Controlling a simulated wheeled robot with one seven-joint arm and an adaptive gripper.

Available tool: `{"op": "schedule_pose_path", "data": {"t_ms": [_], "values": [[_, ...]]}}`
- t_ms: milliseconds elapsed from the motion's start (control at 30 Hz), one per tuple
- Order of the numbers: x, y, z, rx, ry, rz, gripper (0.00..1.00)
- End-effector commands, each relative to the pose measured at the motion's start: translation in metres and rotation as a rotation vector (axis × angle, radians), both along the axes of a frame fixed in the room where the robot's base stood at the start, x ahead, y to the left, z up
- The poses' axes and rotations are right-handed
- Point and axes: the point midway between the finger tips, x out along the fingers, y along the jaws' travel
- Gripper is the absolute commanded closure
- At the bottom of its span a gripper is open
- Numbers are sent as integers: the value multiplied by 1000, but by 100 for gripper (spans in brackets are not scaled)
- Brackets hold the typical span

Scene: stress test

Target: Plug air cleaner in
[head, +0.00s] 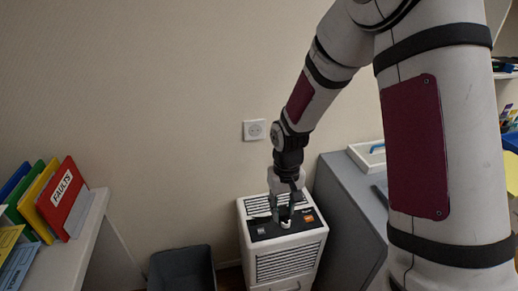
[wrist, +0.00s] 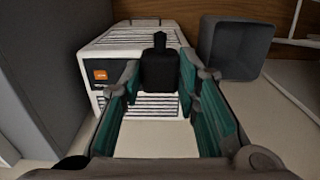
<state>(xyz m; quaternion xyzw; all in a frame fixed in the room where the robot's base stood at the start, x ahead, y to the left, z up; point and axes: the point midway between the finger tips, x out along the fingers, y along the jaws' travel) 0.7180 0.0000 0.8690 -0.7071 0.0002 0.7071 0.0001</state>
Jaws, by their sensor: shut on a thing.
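The air cleaner (head: 286,262) is a white box with a dark top panel, grilles and an orange label. It stands on the floor against the wall, and it also shows in the wrist view (wrist: 128,42). My gripper (head: 284,214) points down over the air cleaner's top. In the wrist view, its teal-padded fingers are shut on a black plug (wrist: 160,72). The plug's cord is not clearly visible.
A dark grey bin (head: 182,269) stands left of the air cleaner. A grey cabinet (head: 346,216) is close on its right, with a white tray (head: 366,160) on top. A white shelf (head: 84,232) with coloured folders (head: 62,197) is at the left. The wall around the socket is clear.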

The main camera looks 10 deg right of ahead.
Motion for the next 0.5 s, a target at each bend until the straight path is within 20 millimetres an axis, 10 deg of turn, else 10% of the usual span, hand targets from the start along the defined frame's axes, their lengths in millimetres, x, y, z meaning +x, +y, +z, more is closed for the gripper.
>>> {"op": "schedule_pose_path", "data": {"t_ms": [167,500], "values": [[15,3,-8,0,-34,3,95],[118,17,-37,4,-433,26,95]]}}
